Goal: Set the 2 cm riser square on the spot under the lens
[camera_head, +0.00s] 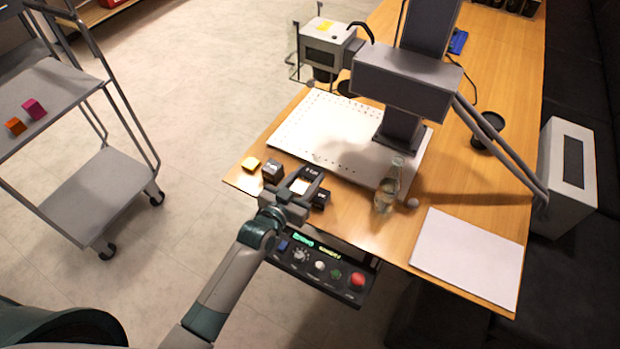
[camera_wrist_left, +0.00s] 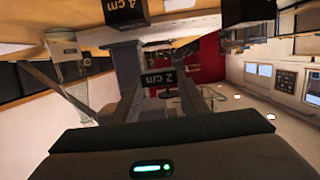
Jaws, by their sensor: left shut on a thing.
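The black 2 cm riser (camera_head: 313,172) is between the fingertips of my left gripper (camera_head: 308,179), over the table's near left edge. In the left wrist view the riser (camera_wrist_left: 162,78) shows its "2 cm" label between the two fingers. My left gripper is shut on it. A black block marked 4 cm (camera_wrist_left: 125,12) and another dark block (camera_head: 272,170) stand on either side of the gripper. The grey laser head (camera_head: 405,82) overhangs the white perforated bed (camera_head: 325,125), and its dark lower part (camera_head: 400,130) hides the spot beneath. My right gripper is not in view.
A clear glass bottle (camera_head: 387,188) stands at the bed's near right edge. A yellow block (camera_head: 251,163) lies left of the dark blocks. A control panel (camera_head: 320,268) hangs below the table edge. White paper (camera_head: 468,256) lies on the right. A grey cart (camera_head: 85,195) stands left.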

